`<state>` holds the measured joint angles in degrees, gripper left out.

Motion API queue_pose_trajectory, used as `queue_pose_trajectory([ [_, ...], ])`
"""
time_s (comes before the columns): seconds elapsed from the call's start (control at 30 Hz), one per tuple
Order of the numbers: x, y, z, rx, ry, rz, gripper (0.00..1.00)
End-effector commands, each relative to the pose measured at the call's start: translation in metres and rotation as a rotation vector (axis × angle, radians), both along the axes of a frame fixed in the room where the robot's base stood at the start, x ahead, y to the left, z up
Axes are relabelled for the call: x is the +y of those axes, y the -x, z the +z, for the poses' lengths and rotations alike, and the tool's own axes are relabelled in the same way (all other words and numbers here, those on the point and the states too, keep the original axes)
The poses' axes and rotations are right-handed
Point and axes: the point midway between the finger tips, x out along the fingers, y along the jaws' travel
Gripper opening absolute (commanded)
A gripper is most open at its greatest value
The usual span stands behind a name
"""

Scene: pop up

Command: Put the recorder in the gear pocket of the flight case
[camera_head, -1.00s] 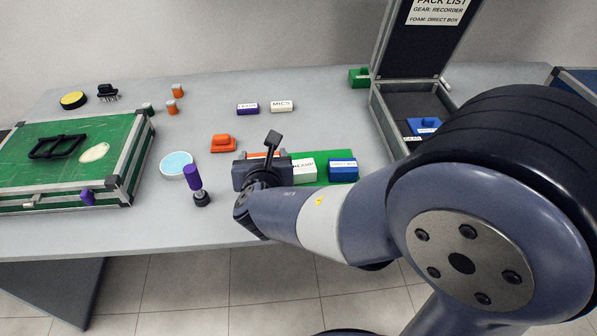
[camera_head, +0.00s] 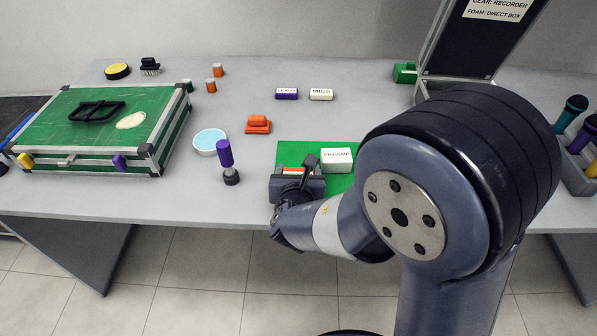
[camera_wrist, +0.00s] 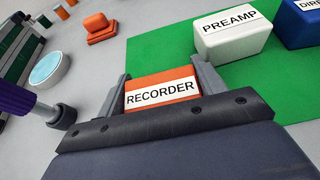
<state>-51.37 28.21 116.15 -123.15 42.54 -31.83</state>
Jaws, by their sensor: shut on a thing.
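The recorder (camera_wrist: 162,91) is an orange box with a white label reading RECORDER. My gripper (camera_wrist: 164,88) is shut on it, one finger on each side, in the wrist view. In the head view my gripper (camera_head: 297,178) is at the left edge of the green mat, and only a strip of the recorder (camera_head: 296,171) shows. I cannot tell whether it still touches the mat. The open flight case (camera_head: 463,50) stands at the back right. Its lid carries a pack list reading GEAR: RECORDER and FOAM: DIRECT BOX. My arm hides its inside and the gear pocket.
A white PREAMP box (camera_head: 337,160) stands on the green mat (camera_head: 290,153). A blue box (camera_wrist: 304,22) is beside it. A closed green case (camera_head: 100,135) is at the left. A microphone holder (camera_head: 578,168) is at the far right.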

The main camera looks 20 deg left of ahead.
Motion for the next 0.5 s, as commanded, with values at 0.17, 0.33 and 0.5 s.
queue_pose_trajectory([
  [0.17,0.0001,-0.0001,-0.0028,0.0,0.0,0.0,0.69],
  [0.33,0.0,-0.0001,-0.0026,0.0,0.0,0.0,0.74],
  [0.5,0.0001,-0.0001,-0.0013,0.0,0.0,0.0,0.74],
])
